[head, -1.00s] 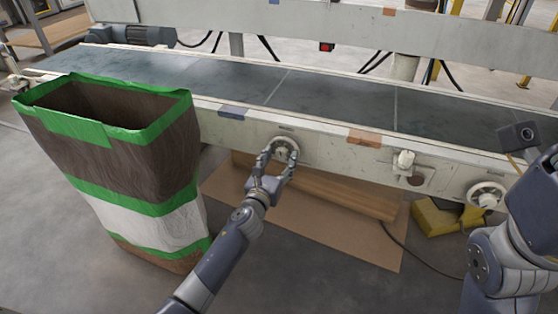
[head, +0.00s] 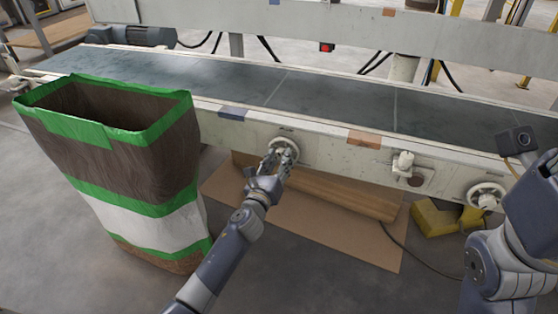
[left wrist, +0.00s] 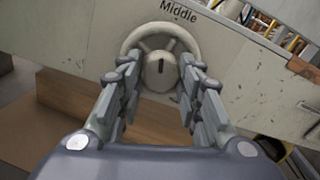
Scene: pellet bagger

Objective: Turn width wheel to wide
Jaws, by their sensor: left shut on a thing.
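A pale handwheel (head: 284,146) sits on the front side panel of the conveyor, above the cardboard. It also shows in the left wrist view (left wrist: 160,35), with a round hub that has a short dark mark near its top. The word "Middle" is printed just above the rim. My left gripper (head: 281,153) is shut on this wheel. In the left wrist view its fingers (left wrist: 158,80) lie on both sides of the hub and cover the lower rim. My right arm is at the right edge of the head view, and its gripper does not show.
A second handwheel (head: 486,195) is farther right on the panel. A valve-like fitting (head: 403,162) lies between the wheels. A large open bag (head: 150,190) with green bands stands left of my left arm. Cardboard (head: 340,235) and a yellow block (head: 435,219) lie below.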

